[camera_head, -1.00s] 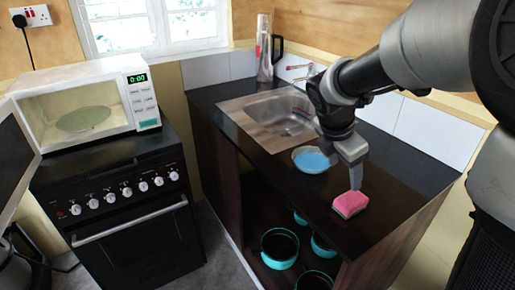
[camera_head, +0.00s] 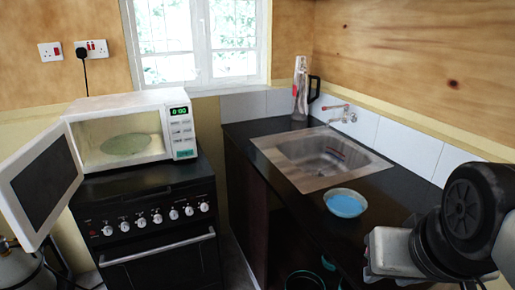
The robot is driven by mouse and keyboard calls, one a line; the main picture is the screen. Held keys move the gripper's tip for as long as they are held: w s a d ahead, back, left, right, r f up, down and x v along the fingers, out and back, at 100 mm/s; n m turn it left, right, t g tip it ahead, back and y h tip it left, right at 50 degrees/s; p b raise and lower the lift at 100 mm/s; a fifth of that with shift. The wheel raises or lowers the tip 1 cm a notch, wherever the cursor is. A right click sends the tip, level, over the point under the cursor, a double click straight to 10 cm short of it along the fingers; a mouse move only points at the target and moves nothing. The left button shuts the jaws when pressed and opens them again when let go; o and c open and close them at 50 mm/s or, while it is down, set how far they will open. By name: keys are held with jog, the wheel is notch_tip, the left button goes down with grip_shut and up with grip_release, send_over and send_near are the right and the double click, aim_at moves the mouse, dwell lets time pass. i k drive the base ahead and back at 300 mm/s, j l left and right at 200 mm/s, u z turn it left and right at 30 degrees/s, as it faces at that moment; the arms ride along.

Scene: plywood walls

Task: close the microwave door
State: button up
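The white microwave (camera_head: 128,104) stands on the black stove at the left in the head view. Its door (camera_head: 42,185) is swung wide open to the left and towards me, with its dark window facing me. The lit cavity shows a round glass turntable (camera_head: 126,144). The control panel with a green display is on the right of the front. Part of my arm (camera_head: 440,240) shows at the lower right, far from the door. My gripper is out of the picture.
The black stove (camera_head: 150,215) has several knobs and a front handle. To its right is a dark counter (camera_head: 385,185) with a sink (camera_head: 320,157), a blue-filled bowl (camera_head: 346,203) and a kettle-like bottle (camera_head: 300,92). A gas cylinder (camera_head: 25,272) stands below the door.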

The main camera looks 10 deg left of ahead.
aim_at(38, 180)
jog(key=k, duration=0.8)
jog(key=k+u, duration=0.15)
jog(key=u, duration=0.25)
jog(key=k+u, duration=0.15)
jog(key=u, duration=0.25)
jog(key=k+j+u, duration=0.1)
jog(key=u, duration=0.3)
jog(key=i+l+u, duration=0.1)
jog(key=i+u, duration=0.15)
jog(key=u, duration=0.2)
jog(key=i+l+u, duration=0.2)
jog(key=u, duration=0.25)
jog(key=i+l, duration=0.6)
jog(key=i+j+z, duration=0.1)
jog(key=i+z, duration=0.2)
jog(key=i, duration=0.7)
